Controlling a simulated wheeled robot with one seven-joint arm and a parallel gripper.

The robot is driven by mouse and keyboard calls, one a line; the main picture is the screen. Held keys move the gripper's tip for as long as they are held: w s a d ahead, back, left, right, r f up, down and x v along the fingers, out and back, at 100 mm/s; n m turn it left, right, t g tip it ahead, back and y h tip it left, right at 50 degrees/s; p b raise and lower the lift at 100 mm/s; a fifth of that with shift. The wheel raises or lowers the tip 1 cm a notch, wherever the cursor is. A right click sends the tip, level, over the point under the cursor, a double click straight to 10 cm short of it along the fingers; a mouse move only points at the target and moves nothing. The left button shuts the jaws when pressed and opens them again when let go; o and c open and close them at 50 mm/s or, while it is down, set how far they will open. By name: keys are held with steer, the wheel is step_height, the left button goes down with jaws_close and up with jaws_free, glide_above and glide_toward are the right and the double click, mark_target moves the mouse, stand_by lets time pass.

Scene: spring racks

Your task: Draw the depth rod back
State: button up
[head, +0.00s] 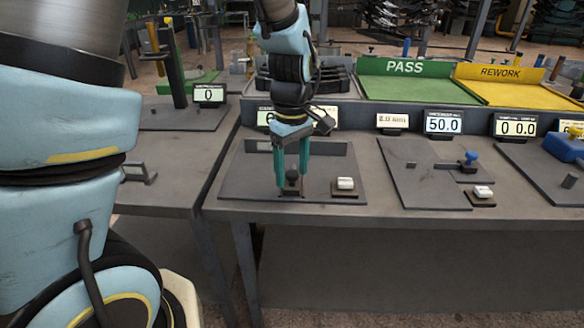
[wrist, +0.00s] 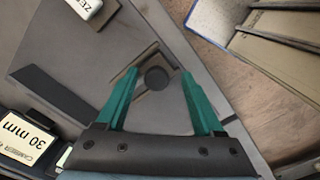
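A dark round knob (head: 292,180) stands on a small dark base at the front of a grey plate (head: 241,185); it looks like the depth rod's end, but I cannot be sure. My gripper (head: 292,184) points down over it, with one green finger on each side. In the wrist view the knob (wrist: 156,78) lies between the fingertips of my gripper (wrist: 159,74), with a gap visible on both sides. My gripper is open and holds nothing. How high the fingertips are relative to the knob is hard to tell.
A white button (head: 345,184) marked ZERO sits right of the knob. A dark upright strip (head: 328,148) runs along the plate's back. Displays line the rear ledge, one reading 50.0 (head: 443,122). Green PASS (head: 405,88) and yellow REWORK (head: 510,92) trays lie behind.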

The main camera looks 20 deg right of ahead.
step_height(320, 180, up, 11)
steer(key=b, duration=0.1)
stand_by(0.6)
steer(key=shift+f, duration=0.1)
steer(key=w+a+f+m, duration=0.1)
steer(key=a+f, duration=0.3)
steer(key=a, duration=0.9)
steer(key=w+a+f+m+t, duration=0.1)
steer(key=a+f+m, duration=0.3)
steer(key=a, duration=1)
steer(key=shift+w+t, duration=0.3)
